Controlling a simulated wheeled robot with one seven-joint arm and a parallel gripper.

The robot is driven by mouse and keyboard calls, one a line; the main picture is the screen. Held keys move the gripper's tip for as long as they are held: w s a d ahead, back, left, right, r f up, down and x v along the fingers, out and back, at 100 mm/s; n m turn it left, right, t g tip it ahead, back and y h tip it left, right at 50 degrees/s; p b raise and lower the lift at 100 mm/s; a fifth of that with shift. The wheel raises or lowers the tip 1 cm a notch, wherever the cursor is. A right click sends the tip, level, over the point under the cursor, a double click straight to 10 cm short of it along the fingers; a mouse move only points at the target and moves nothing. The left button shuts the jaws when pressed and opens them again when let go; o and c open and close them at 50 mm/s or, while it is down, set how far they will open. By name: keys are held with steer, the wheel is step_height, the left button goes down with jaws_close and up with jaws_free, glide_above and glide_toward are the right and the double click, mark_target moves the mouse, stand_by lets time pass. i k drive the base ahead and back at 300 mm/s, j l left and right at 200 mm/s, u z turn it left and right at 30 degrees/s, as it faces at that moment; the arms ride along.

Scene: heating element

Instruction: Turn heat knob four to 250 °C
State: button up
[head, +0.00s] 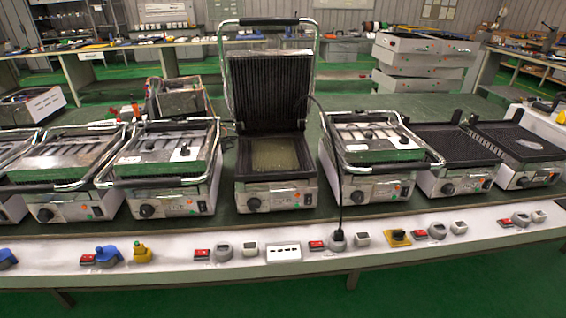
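Several contact grills stand in a row, each with a black round heat knob on its front. The knobs show on the left grill (45,215), the grill beside it (147,211), the open grill (253,204), the closed grill right of it (357,197), and two flat-topped units at the right (447,188) (522,182). I cannot tell which is knob four; numbers and temperature marks are too small to read. A further grill is cut off at the left edge. My gripper is not in view.
The grills stand on a green-topped bench with a white front rail (170,250) carrying red switches, grey sockets and blue and yellow plugs. A black cable (339,190) hangs down to a socket in front of the closed grill. The open grill's lid (268,95) stands upright.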

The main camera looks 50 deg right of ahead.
mark_target(254, 204)
steer(key=i+j+z, duration=0.1)
steer(key=z, duration=0.35)
steer(key=j+z, duration=0.25)
steer(key=z, duration=0.25)
steer(key=j+z, duration=0.25)
steer(key=z, duration=0.2)
steer(key=j+z, duration=0.15)
steer(key=j, duration=0.35)
steer(key=j+z, duration=0.15)
steer(key=j, duration=0.35)
steer(key=k+j+z, duration=0.1)
steer(key=j, duration=0.4)
steer(key=k+j+z, duration=0.15)
steer(key=j, duration=0.3)
steer(key=j+z, duration=0.15)
steer(key=j, duration=0.35)
steer(key=k+j, duration=0.1)
steer(key=j, duration=0.15)
steer(key=k+j, duration=0.1)
steer(key=j, duration=0.15)
